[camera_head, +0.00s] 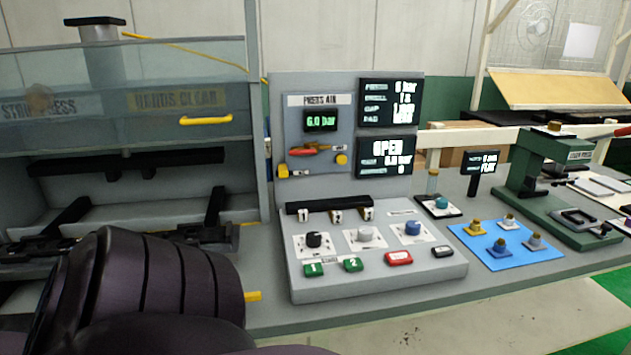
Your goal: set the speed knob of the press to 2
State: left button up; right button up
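The press control panel (375,275) stands in the middle of the bench. Its sloped front carries three knobs on white plates: a black knob (314,240), a light grey knob (366,234) and a blue knob (413,228). The plate markings are too small to read, so I cannot tell which is the speed knob or its setting. An upper screen (391,102) has small, partly unreadable lines. The screen below it (386,157) reads OPEN. A dark ribbed part of my arm fills the lower left. Neither gripper shows, and no gripper is visible at the knobs.
Green buttons marked 1 (314,270) and 2 (353,265), a red button (398,258) and a black button (442,251) lie in front of the knobs. The guarded press (130,80) stands left. A blue mat (480,240) with small parts and a green hand press (538,165) stand right.

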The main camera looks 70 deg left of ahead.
aim_at(413, 227)
jog(key=u, duration=1.95)
